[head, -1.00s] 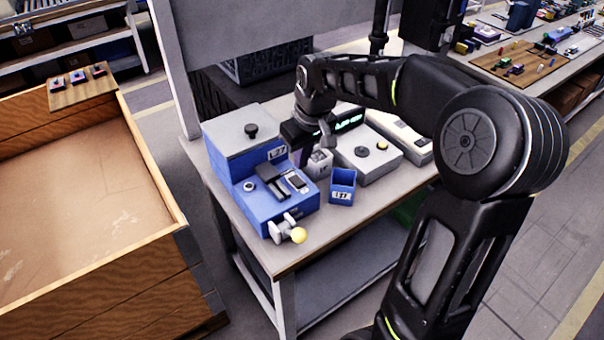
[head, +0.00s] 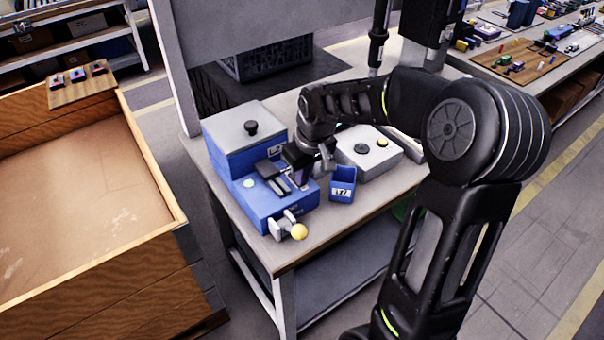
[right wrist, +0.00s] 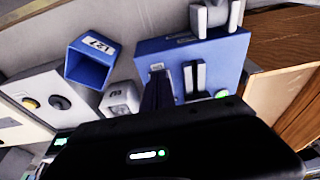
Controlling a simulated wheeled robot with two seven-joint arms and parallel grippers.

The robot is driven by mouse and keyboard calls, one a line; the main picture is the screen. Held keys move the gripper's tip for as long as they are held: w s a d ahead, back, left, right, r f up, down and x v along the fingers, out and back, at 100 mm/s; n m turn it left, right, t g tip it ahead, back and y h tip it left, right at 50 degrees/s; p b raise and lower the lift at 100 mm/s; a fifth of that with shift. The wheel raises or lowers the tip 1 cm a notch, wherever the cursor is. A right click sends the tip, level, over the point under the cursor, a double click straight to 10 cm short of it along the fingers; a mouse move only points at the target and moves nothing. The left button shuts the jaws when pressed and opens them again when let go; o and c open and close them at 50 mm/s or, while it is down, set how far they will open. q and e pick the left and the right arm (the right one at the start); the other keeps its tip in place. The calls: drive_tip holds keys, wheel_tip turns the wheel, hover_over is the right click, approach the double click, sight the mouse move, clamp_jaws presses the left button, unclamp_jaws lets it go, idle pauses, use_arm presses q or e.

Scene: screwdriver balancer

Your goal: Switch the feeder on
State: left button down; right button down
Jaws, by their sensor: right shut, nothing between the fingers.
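The feeder is a blue machine (head: 262,205) with a grey block and black knob on top, standing at the left end of the bench. It also shows in the right wrist view (right wrist: 215,55). A small round lamp (head: 248,183) on its top looks pale green; it is green in the right wrist view (right wrist: 221,94). Dark rails lie beside it. My right gripper (head: 299,177) is shut and empty, with its tips at the feeder's right side. It hides the switch area there, so I cannot see the switch position or whether the tips touch. My left gripper is out of view.
A blue bin (head: 342,188) stands just right of the feeder. A grey box (head: 372,160) with black and yellow buttons stands behind it. A yellow-ended lever (head: 298,231) sticks out at the front. A small grey block (right wrist: 120,97) sits close to my gripper.

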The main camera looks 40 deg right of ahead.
drive_tip(key=shift+w+r, duration=0.1)
drive_tip(key=shift+w+r+p, duration=0.3)
drive_tip(key=shift+w+p, duration=0.1)
drive_tip(key=shift+w, duration=0.2)
drive_tip(key=shift+r, duration=0.1)
drive_tip(key=shift+r, duration=0.25)
drive_tip(key=p+v, duration=0.3)
drive_tip(key=shift+w+r, duration=0.25)
drive_tip(key=shift+r, duration=0.2)
drive_tip(key=s+r+b, duration=0.1)
drive_tip(key=s+r, duration=0.4)
drive_tip(key=r, duration=0.3)
drive_tip(key=shift+r, duration=0.15)
